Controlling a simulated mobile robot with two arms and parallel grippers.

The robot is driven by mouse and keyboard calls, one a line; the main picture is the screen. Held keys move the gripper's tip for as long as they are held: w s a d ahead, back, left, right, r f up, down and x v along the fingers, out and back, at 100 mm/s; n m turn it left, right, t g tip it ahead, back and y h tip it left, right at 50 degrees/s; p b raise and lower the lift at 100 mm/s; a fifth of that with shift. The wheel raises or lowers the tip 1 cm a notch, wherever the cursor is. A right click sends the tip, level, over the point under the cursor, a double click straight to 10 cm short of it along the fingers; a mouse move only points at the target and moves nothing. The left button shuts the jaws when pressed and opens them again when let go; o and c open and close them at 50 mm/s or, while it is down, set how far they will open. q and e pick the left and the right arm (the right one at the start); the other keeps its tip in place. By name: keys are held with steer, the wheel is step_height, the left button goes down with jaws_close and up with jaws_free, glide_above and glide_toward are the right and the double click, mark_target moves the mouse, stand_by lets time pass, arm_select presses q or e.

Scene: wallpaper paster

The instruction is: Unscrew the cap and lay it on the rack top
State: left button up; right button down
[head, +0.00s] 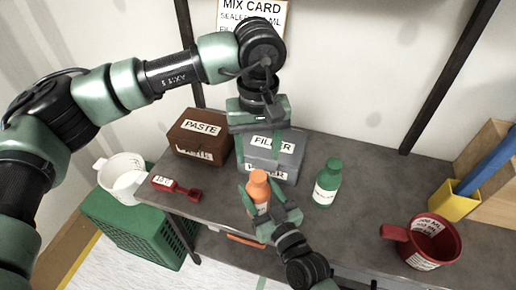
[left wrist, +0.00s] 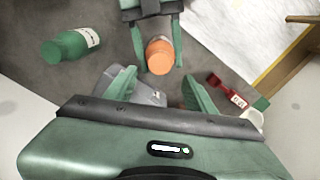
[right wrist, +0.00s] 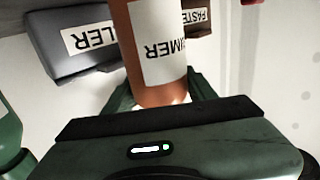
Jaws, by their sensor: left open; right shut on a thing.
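An orange bottle with a white label (head: 262,209) stands upright near the front of the grey rack top (head: 345,226). Its orange cap (head: 258,177) is on it, and it also shows in the left wrist view (left wrist: 160,56). My right gripper (head: 270,212) is shut around the bottle's body. The right wrist view shows the bottle (right wrist: 156,50) close up between the fingers, its top out of frame. My left gripper (head: 257,158) is open and points down above the cap. In the left wrist view the cap lies beyond the open fingertips, apart from them.
A grey FILLER box (head: 285,147) stands behind the bottle, a brown PASTE box (head: 202,135) to its left. A green bottle (head: 327,183) stands to the right, a red cup (head: 435,242) farther right. A red tool (head: 176,188) lies left. Bare rack top separates the bottles and cup.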

mark_target(258, 176)
arm_select(q)
steer(key=shift+f+m, duration=0.3)
steer(key=shift+m, duration=0.1)
step_height(258, 176, down, 7)
steer(key=shift+f, duration=0.2)
